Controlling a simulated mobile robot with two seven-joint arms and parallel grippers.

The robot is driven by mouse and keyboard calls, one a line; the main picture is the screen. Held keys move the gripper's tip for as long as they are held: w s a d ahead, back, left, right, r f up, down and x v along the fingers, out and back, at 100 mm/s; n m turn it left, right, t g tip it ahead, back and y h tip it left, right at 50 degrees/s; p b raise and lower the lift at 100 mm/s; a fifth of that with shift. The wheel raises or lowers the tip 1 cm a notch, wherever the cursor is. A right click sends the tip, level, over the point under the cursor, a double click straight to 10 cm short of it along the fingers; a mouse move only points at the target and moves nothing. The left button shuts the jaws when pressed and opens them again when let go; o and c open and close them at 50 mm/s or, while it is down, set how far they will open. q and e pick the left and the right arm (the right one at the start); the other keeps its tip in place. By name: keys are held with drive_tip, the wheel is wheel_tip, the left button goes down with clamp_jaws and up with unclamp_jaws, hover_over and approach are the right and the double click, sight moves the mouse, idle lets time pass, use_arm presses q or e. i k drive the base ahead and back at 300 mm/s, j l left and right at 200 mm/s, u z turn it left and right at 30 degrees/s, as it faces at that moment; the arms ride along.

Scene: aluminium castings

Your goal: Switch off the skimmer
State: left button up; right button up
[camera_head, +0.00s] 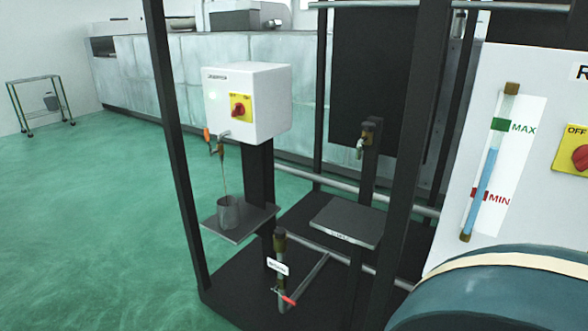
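A white box (255,105) is mounted on a dark post in the middle of the head view. Its dark label is too small to read surely, so I cannot confirm it is the skimmer. A red rotary knob (237,108) sits on a yellow plate on its front. Small marks show at the plate's top; the knob's exact setting is unclear. Below, a spout with an orange handle (206,134) has a thin brownish stream running down to a grey cup (228,212). Neither of my grippers is in view.
Dark frame posts (172,140) stand around the box. A second yellow plate with a red knob (580,157) is on a white panel at right, beside a MAX/MIN level gauge (489,160). A rounded teal body (500,295) fills the lower right. Green floor (90,220) is clear at left.

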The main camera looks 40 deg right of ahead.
sight(238, 109)
drive_tip(key=z, duration=1.45)
drive_tip(key=i+j+z, duration=0.55)
drive_tip(key=j+z, duration=0.15)
drive_tip(key=j, duration=0.2)
drive_tip(key=i+j, duration=0.15)
drive_tip(key=j, duration=0.2)
drive_tip(key=i+j, duration=0.2)
drive_tip(key=j, duration=0.2)
drive_tip(key=i+j+z, duration=0.1)
drive_tip(key=j, duration=0.25)
drive_tip(key=i+j, duration=0.2)
drive_tip(key=j, duration=0.2)
drive_tip(key=i+j, duration=0.15)
drive_tip(key=j, duration=0.2)
